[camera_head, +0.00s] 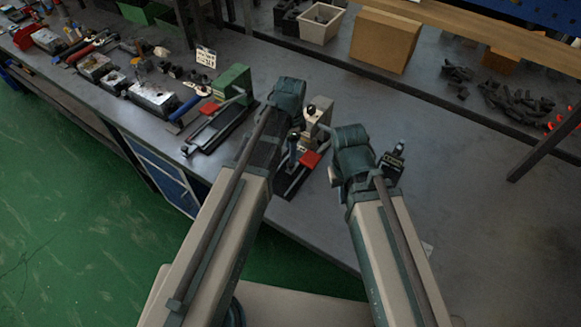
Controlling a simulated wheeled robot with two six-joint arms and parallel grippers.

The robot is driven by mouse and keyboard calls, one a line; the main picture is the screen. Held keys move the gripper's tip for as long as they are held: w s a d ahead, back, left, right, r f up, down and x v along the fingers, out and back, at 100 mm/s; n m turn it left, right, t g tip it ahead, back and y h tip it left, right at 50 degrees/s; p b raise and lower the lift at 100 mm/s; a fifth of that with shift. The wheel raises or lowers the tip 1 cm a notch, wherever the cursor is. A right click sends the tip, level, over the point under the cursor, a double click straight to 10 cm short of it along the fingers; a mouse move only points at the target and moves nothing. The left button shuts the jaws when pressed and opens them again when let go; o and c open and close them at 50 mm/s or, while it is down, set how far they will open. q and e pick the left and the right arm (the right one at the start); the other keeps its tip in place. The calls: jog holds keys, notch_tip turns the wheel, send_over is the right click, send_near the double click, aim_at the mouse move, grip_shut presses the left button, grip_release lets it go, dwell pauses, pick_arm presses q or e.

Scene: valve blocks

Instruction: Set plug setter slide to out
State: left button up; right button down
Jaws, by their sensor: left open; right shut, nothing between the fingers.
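Two similar bench devices stand on the grey bench, each with a red part by a dark rail; I cannot tell from a label which is the plug setter. One has a green block (233,84), a red piece (209,108) and a long dark rail (214,131). The other has a beige-grey block (318,115) and a red piece (310,159), partly hidden by my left arm. My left gripper (298,121) is open beside the beige-grey block, its fingers mostly hidden by the wrist. My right gripper (396,154) is shut and empty, right of that device.
A small sign (206,57) stands behind the green block. Metal blocks (153,97) and tools crowd the bench at the left. A white bin (321,23), a cardboard box (385,41) and loose dark parts (505,100) lie behind. The bench right of my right gripper is clear.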

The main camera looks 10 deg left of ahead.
pick_arm(q)
notch_tip(320, 180, down, 6)
jog(key=b, duration=0.5)
jog(key=shift+f, duration=0.25)
pick_arm(e)
notch_tip(320, 180, down, 6)
jog(key=shift+f, duration=0.25)
pick_arm(q)
grip_shut()
dwell(0.4)
